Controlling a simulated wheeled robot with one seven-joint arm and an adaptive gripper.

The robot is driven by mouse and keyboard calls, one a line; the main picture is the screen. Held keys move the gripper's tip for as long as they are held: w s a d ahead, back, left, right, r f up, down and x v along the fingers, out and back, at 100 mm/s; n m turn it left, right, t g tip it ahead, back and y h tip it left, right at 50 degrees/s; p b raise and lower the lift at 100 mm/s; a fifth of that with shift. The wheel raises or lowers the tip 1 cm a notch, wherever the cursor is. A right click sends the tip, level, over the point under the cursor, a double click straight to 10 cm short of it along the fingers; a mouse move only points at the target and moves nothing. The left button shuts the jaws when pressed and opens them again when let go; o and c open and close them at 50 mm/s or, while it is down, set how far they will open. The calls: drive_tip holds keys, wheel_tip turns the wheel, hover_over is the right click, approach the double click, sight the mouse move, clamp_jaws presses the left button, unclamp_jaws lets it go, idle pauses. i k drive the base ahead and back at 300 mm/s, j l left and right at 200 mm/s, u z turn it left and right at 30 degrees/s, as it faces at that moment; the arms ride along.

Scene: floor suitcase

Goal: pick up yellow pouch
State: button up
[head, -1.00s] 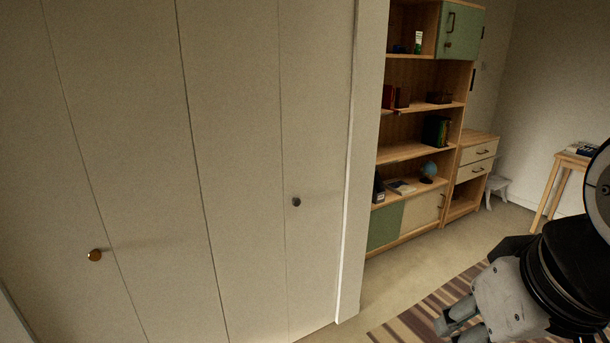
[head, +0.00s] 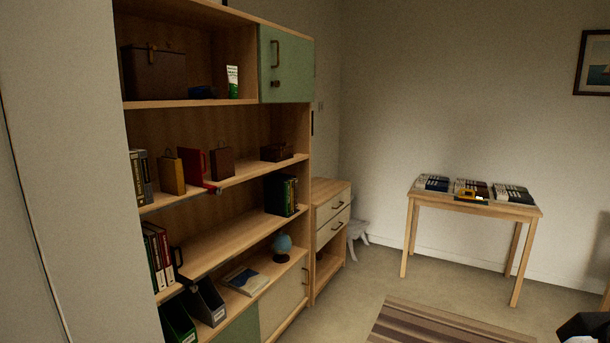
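A small yellow item (head: 464,195) lies on the middle stack of books on the wooden table at the right; it is too small to tell if it is a pouch. A mustard-yellow bag-like item (head: 171,174) with a small handle stands on the bookcase's middle shelf, left of a red item (head: 193,164) and a brown one (head: 222,163). I cannot tell for certain which is the yellow pouch. Only a dark piece of my arm shows in the bottom right corner; my gripper's fingers are out of the picture, far from both items.
The wooden bookcase (head: 205,187) fills the left middle, with a drawer cabinet (head: 331,213) beside it. The wooden table (head: 425,197) stands against the back wall. A white stool (head: 357,233) is between them. Carpet and a striped rug (head: 440,325) lie in front, clear.

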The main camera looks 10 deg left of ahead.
sight(170, 170)
drive_tip(key=i+l+u, duration=0.1)
drive_tip(key=i, duration=0.6)
drive_tip(key=i+l+u, duration=0.1)
drive_tip(key=i, duration=0.65)
